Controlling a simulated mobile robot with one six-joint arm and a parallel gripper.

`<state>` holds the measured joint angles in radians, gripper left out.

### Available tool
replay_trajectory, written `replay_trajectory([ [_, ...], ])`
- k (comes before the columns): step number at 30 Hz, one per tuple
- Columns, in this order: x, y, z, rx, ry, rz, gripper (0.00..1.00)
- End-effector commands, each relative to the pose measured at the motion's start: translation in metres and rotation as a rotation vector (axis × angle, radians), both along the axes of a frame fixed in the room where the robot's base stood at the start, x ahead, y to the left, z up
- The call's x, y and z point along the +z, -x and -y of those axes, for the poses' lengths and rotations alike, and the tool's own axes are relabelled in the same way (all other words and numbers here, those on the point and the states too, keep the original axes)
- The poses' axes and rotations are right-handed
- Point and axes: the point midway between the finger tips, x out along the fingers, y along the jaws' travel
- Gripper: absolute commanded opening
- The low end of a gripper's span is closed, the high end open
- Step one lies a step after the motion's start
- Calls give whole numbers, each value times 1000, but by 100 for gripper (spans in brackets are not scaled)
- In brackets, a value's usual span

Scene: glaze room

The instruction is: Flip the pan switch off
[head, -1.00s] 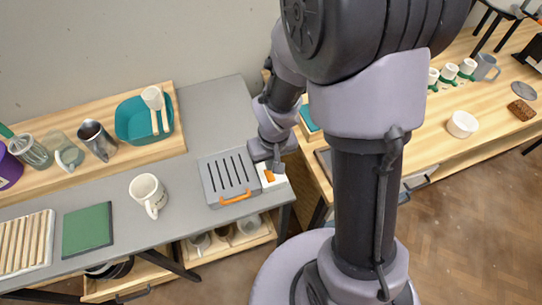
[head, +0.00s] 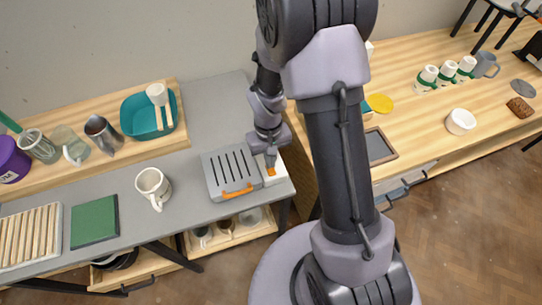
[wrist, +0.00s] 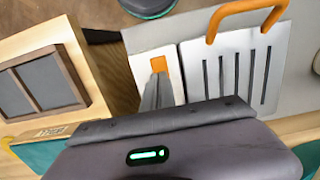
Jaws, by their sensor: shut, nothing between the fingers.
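The pan switch is an orange piece (head: 271,171) on a white base (head: 280,176), at the right side of a grey slotted box (head: 222,168). In the wrist view the orange piece (wrist: 159,62) shows as a small square on the white base (wrist: 143,68), beside the slotted box (wrist: 235,70). My gripper (head: 270,161) is shut and empty, pointing down at the switch. In the wrist view its fingertips (wrist: 158,74) overlap the lower part of the orange piece. I cannot tell whether they touch it. The switch's exact position is partly hidden.
The slotted box has an orange handle (head: 236,192) at its front. A white mug (head: 153,186) and a green block (head: 95,222) stand left on the grey worktop (head: 215,110). A teal basin (head: 135,118) is behind. A wooden table (head: 420,120) is at the right.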

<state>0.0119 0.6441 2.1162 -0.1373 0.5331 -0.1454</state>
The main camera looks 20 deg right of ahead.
Motion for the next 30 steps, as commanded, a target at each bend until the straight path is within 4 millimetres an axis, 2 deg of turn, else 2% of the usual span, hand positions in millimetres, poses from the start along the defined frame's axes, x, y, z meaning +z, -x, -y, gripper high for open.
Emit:
replay_trajectory([
  [1,-8,3,0,1,0,-6,0],
  [3,-9,3,0,1,0,-6,0],
  [18,-9,22,0,2,0,-14,0],
  [25,-8,23,0,0,0,-18,0],
  [28,-2,21,0,0,0,-14,0],
  [30,10,17,-1,1,0,-8,0],
])
